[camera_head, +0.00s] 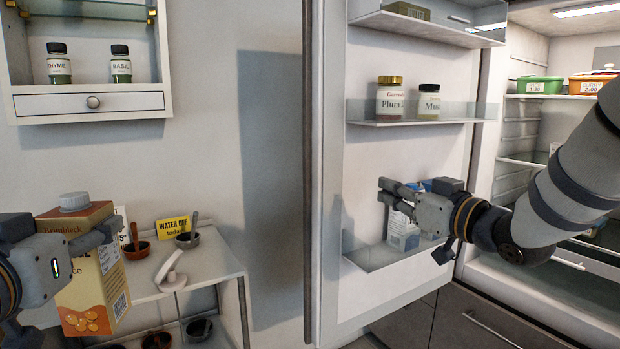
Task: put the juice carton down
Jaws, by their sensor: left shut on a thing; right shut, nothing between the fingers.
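The juice carton (95,285) is at the lower left, brown on top and yellow below, with a grey cap and orange fruit printed on it. My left gripper (100,238) is shut on its upper part and holds it roughly upright. The carton's base is near the bottom of the view, and I cannot tell whether it touches anything. My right gripper (385,192) is shut and empty, in front of the open fridge door's lower shelf. A blue and white carton (403,232) stands partly hidden behind it.
A white shelf unit (222,262) right of the carton holds small dark bowls and a yellow sign (172,227). A spice cabinet (90,104) hangs above. The fridge door (365,150) stands open, with jars (390,96) on its middle shelf.

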